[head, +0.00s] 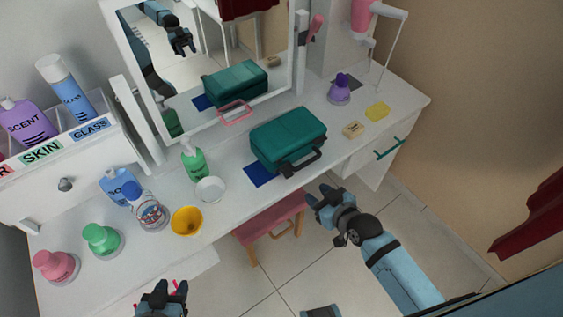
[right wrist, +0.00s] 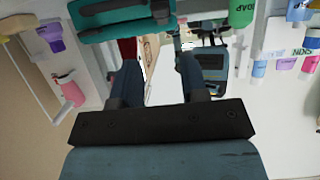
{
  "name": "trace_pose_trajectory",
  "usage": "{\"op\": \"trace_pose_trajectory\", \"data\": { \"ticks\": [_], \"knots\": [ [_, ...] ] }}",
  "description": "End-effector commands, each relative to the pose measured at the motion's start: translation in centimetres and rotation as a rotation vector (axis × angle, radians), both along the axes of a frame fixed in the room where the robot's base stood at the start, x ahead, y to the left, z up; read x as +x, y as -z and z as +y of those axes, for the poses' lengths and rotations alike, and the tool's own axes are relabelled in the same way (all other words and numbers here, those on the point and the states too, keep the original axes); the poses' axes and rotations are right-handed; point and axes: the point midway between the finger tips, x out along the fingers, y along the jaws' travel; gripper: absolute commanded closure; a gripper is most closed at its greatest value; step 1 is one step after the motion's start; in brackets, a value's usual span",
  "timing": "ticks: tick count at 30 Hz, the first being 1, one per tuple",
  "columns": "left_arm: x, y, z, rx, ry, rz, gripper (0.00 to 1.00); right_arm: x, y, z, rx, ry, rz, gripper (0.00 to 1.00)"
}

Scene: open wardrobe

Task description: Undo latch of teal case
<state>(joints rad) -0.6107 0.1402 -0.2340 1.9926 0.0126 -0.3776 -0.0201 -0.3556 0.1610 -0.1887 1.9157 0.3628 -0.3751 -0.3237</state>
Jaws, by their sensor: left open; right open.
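The teal case (head: 288,136) sits closed on the white table, on or behind a dark blue mat (head: 261,174). A dark handle (head: 304,164) is on its front side, facing my right arm. I cannot make out the latch itself. My right gripper (head: 322,196) is open and empty, in front of the table edge and apart from the case. In the right wrist view the case (right wrist: 95,14) is at the top, beyond the open fingers (right wrist: 160,85). My left gripper (head: 161,288) is open and empty at the bottom left, far from the case.
A mirror (head: 217,55) stands behind the case and reflects it. A green bottle (head: 194,163), white dish (head: 210,189) and yellow bowl (head: 187,221) stand left of it. A tan block (head: 353,129) and purple bottle (head: 339,89) are to its right. A pink stool (head: 270,228) is below.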

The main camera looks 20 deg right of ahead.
Motion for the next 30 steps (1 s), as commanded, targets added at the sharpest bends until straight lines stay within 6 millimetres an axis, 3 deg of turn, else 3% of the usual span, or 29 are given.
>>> {"op": "trace_pose_trajectory", "data": {
  "ticks": [5, 21, 30],
  "knots": [
    [-0.4, 0.4, -0.1, 0.001, 0.0, 0.01, 0.57, 1.0, 0.3, 0.3, 0.027, 0.009, 0.005, 0.6],
    [-0.2, -0.3, -0.2, -0.004, 0.0, 0.0, 0.57, 10.1, 4.4, 3.6, 0.023, 0.007, 0.005, 0.6],
    [-0.1, -0.2, -0.1, -0.002, 0.0, 0.001, 0.57, 11.9, 5.2, 4.2, 0.021, 0.007, 0.004, 0.6]
  ]
}}
